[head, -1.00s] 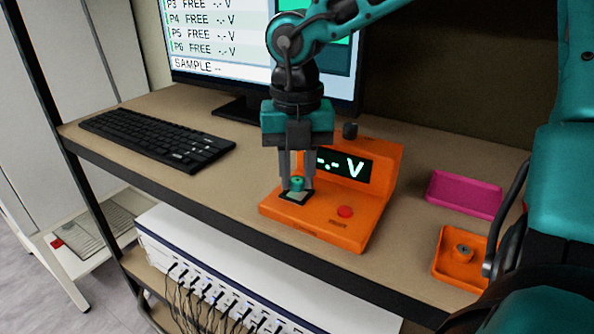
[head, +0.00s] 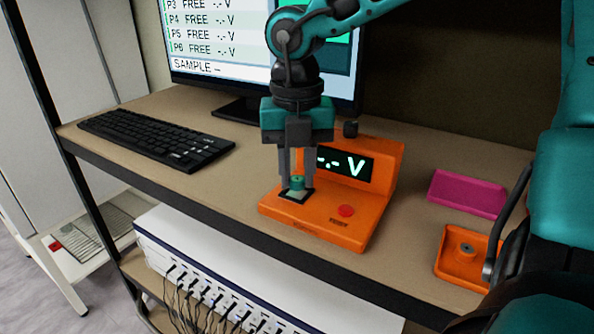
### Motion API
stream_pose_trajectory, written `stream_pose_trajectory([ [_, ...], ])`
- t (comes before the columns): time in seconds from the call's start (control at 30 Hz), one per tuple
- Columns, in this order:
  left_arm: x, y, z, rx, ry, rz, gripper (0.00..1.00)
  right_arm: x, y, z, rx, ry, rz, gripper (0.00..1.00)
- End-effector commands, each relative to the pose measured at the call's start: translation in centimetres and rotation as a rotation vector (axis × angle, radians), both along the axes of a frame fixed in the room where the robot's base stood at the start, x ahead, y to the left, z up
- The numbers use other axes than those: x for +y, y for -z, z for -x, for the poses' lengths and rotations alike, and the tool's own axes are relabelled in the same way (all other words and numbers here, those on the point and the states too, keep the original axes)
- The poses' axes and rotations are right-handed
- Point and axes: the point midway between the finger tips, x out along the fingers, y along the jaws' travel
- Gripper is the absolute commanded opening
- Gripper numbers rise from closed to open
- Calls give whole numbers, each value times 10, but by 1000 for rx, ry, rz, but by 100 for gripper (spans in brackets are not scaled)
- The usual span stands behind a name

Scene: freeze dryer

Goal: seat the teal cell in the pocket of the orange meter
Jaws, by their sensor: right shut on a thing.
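The orange meter (head: 330,222) stands on the shelf, with a lit display reading "-.- V" and a red button on its sloped front. Its pocket (head: 292,198) shows as a dark square at the front left. The teal cell (head: 297,184) is held upright at the pocket between the fingers of my right gripper (head: 297,182), which is shut on it. I cannot tell whether the cell's bottom touches the pocket floor. My left gripper is not in view.
An orange tray (head: 440,262) with a small grey piece in it and a magenta tray (head: 468,192) lie to the right. A black keyboard (head: 155,138) and a monitor (head: 215,78) stand left and behind. A white cabled unit (head: 230,262) sits below the shelf.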

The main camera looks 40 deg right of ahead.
Motion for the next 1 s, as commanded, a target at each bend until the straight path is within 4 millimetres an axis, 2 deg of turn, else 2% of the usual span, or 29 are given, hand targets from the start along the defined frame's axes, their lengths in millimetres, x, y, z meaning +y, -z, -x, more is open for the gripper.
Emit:
stream_pose_trajectory([
  [1.0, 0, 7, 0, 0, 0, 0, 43, 0, 0, 0, 0, 0, 0, 0],
])
